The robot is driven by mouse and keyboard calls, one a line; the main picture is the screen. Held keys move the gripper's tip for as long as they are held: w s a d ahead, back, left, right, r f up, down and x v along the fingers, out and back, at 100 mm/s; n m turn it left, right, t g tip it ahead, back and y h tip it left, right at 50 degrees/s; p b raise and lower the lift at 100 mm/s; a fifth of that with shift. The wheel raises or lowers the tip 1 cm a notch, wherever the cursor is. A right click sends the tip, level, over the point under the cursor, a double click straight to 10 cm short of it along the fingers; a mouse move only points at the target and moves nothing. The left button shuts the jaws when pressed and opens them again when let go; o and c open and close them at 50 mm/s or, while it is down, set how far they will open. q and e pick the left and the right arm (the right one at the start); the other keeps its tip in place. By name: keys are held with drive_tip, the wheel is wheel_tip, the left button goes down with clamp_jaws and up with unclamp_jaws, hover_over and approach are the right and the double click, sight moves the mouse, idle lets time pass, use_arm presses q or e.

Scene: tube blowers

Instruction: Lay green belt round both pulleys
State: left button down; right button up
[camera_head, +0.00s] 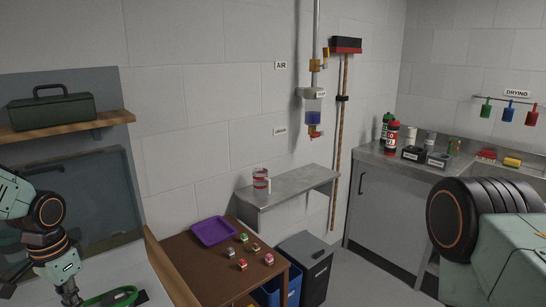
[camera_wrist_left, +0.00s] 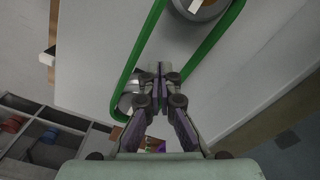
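The green belt (camera_wrist_left: 211,43) is a long loop in the left wrist view. It runs from a larger round pulley (camera_wrist_left: 203,6), cut off at the top edge, down to a smaller pulley (camera_wrist_left: 128,96) at left. It curves outside both; whether it is seated is unclear. My left gripper (camera_wrist_left: 159,68) has its fingertips together between the two strands, with part of the belt hidden behind its fingers. I cannot tell if it touches the belt. In the head view the belt (camera_head: 112,296) is low at left, beside my left gripper (camera_head: 74,299). My right gripper is out of view.
A brown table (camera_head: 193,268) holds a purple tray (camera_head: 213,231) and several small blocks. A metal shelf (camera_head: 290,194) with a red-and-white mug is on the wall. Blue and grey bins stand beside the table. A wooden shelf (camera_head: 70,128) with a green toolbox is above left.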

use_arm(q)
drive_tip(key=shift+a+f, duration=0.1)
drive_tip(key=shift+f, duration=0.3)
idle(0.7)
wheel_tip(320, 180, up, 6)
drive_tip(key=p, duration=0.7)
idle(0.4)
drive_tip(key=shift+s+f, duration=0.1)
drive_tip(key=shift+f, duration=0.05)
